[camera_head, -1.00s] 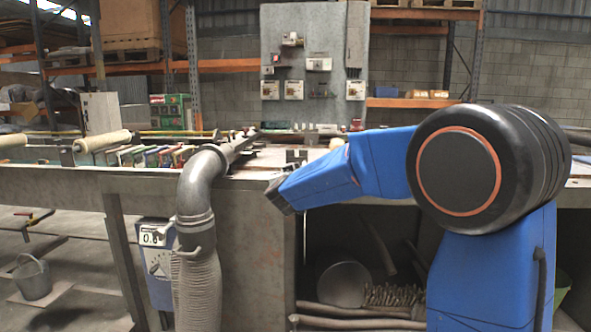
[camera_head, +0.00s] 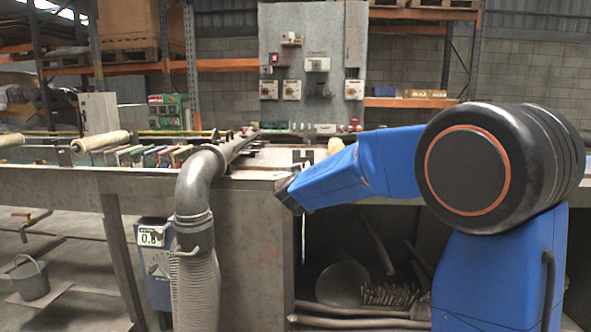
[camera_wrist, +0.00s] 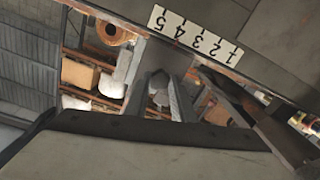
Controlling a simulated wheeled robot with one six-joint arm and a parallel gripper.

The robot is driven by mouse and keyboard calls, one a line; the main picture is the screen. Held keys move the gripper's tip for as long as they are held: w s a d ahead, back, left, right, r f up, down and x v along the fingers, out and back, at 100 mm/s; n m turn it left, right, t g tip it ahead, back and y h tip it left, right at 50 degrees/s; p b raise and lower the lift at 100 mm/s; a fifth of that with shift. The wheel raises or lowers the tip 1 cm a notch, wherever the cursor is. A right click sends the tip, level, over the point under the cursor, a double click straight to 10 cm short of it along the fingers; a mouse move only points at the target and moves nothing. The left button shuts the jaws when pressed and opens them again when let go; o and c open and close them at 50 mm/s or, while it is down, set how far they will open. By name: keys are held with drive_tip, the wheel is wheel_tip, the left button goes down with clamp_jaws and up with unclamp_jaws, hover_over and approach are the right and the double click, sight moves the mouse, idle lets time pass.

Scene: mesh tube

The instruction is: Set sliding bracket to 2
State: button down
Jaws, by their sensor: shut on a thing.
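A white number scale (camera_wrist: 197,38) runs along a grey beam in the wrist view, with 5 at the left and 1 at the right, the digits upside down. A grey bracket-like piece (camera_wrist: 166,58) stands just below the scale, nearest the 5 to 3 end. I cannot read its exact setting. My gripper (camera_wrist: 160,92) is shut on this piece, with its two grey fingers close together. In the head view my blue arm reaches left, its dark end at the bench's front edge. The fingers are not distinct there.
A grey bench (camera_head: 255,190) spans the head view. A curved ribbed hose (camera_head: 197,210) rises left of my arm. A row of coloured pieces and a roller (camera_head: 100,141) lie on the bench at left. The open compartment below holds a round pan (camera_head: 343,284) and rods.

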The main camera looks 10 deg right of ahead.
drive_tip(key=c, duration=1.5)
unclamp_jaws()
drive_tip(key=v, duration=1.7)
drive_tip(key=shift+s, duration=0.2)
drive_tip(key=shift+r, duration=0.1)
